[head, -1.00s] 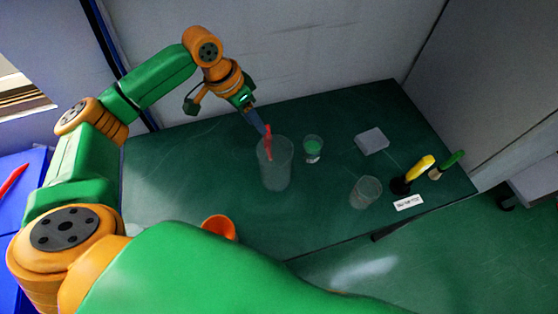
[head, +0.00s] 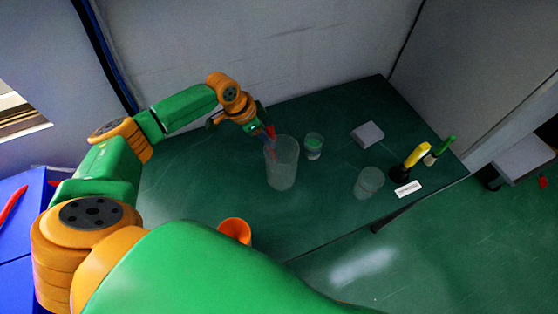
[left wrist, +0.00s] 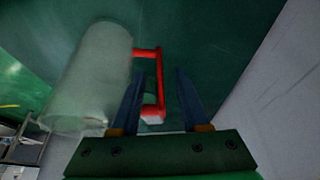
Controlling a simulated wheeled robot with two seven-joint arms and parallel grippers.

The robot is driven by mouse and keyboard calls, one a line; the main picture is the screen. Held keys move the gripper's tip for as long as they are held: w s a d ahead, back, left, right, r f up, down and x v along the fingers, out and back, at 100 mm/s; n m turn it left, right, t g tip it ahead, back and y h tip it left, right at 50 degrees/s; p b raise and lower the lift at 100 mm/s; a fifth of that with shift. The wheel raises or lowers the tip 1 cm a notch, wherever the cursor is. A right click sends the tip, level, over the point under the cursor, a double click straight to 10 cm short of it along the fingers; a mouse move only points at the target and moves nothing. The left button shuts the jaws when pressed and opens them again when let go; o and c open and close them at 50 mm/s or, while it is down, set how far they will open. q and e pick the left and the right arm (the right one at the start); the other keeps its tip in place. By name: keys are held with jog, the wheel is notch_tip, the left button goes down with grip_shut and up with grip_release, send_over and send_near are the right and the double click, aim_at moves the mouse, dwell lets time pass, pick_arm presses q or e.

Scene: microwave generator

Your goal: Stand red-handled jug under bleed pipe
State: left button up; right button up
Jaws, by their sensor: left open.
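The clear jug (head: 283,168) with a red handle (head: 270,131) stands upright on the green table. Its handle faces the back left, toward my left gripper (head: 263,137). In the left wrist view, the jug (left wrist: 92,75) lies left of the open fingers (left wrist: 158,80). The upright bar of its red handle (left wrist: 160,75) shows between the two blue fingers, with a gap on each side. I cannot tell how deep the handle sits between them. I cannot make out a bleed pipe in either view. My right gripper is not in view.
A small glass with green contents (head: 314,150) stands right of the jug. Another clear beaker (head: 369,183), a white block (head: 367,134), yellow-handled (head: 416,154) and green-handled (head: 444,147) items and a white label (head: 408,189) are farther right. An orange cup (head: 235,229) is near the front.

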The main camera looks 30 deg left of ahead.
pick_arm(q)
grip_shut()
dwell(1.4)
